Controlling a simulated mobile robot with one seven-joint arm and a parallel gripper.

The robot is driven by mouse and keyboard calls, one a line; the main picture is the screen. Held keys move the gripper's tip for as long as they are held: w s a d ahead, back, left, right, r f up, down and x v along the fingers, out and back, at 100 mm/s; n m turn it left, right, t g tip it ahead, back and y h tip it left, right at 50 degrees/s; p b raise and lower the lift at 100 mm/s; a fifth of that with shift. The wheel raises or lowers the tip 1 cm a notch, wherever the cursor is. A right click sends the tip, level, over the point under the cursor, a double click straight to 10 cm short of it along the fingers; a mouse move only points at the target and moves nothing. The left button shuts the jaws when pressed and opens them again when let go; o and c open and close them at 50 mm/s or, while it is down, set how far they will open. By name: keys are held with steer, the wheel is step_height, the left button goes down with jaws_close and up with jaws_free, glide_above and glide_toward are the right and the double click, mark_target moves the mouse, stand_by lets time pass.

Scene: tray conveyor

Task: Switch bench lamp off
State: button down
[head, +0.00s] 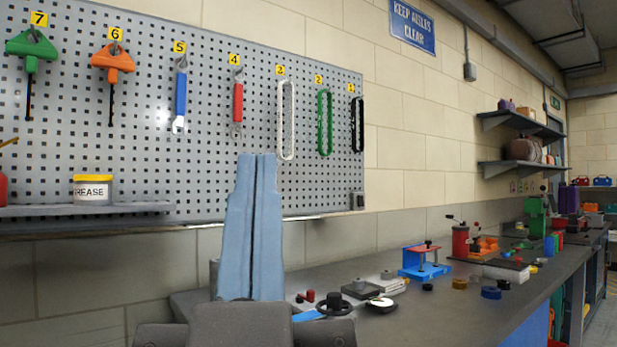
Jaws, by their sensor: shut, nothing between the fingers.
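My gripper (256,158) stands upright in the lower middle of the head view, its two blue-grey fingers pressed together and empty. The fingertips overlap the pegboard (215,120) in the picture; the gap in depth cannot be judged. I cannot make out a bench lamp. My gripper hides part of the pegboard's lower edge and the bench's near left end.
The dark workbench (430,318) runs back to the right, with a blue fixture (424,262), a red canister (460,241) and several small parts on it. Tools hang on the pegboard. A grease tub (92,190) stands on a ledge (60,211). Wall shelves (520,122) are at far right.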

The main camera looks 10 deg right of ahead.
step_height(320, 180, up, 31)
steer(key=p, duration=2.8)
steer(key=shift+f, duration=0.15)
